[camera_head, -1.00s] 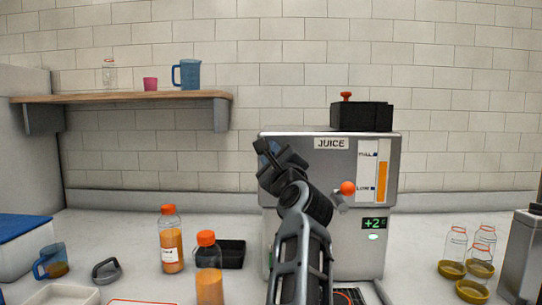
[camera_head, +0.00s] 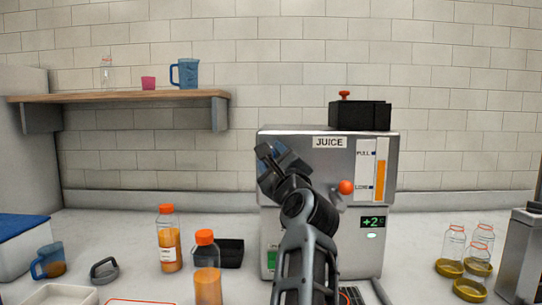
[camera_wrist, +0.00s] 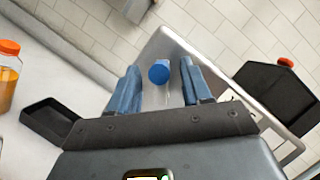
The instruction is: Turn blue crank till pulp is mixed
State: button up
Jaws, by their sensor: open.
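The steel juicer (camera_head: 290,142) stands on the counter in the head view, with a JUICE label, a level gauge and an orange-knobbed lever (camera_head: 346,187) on its front. The blue crank (camera_wrist: 159,73) shows in the wrist view as a round blue knob against the juicer's steel side. My gripper (camera_wrist: 157,88) is open, with one finger on each side of the knob; I cannot tell whether either touches it. In the head view my gripper (camera_head: 268,160) is in front of the juicer's left part, and the crank is hidden behind it.
Two orange-capped juice bottles (camera_head: 168,240) and a black tray (camera_head: 231,256) stand left of the juicer. A blue jug (camera_head: 50,262) and a grey handle-like object (camera_head: 104,271) are farther left. Glass bottles (camera_head: 453,243) stand at right. A wooden shelf (camera_head: 120,96) is on the wall.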

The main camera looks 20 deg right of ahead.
jog(key=v, duration=0.5)
jog(key=shift+s, duration=0.2)
jog(key=s+d+f+n+g+p, duration=0.1)
jog(key=s+d+f+n, duration=0.4)
jog(key=s+f+n, duration=0.6)
jog(key=s+d+f+n+g, duration=0.1)
jog(key=s+d+f+n, duration=0.3)
jog(key=s+f+n, duration=0.7)
jog(key=s+a+f+n+g+p, duration=0.1)
jog(key=s+a+f+n+g, duration=0.1)
jog(key=s, duration=1.4)
jog(key=s+a+f+n+g, duration=0.2)
jog(key=s+a, duration=0.2)
jog(key=s, duration=1.3)
jog(key=shift+s+f+n+p, duration=0.2)
jog(key=shift+n+p, duration=0.1)
jog(key=shift+p, duration=0.1)
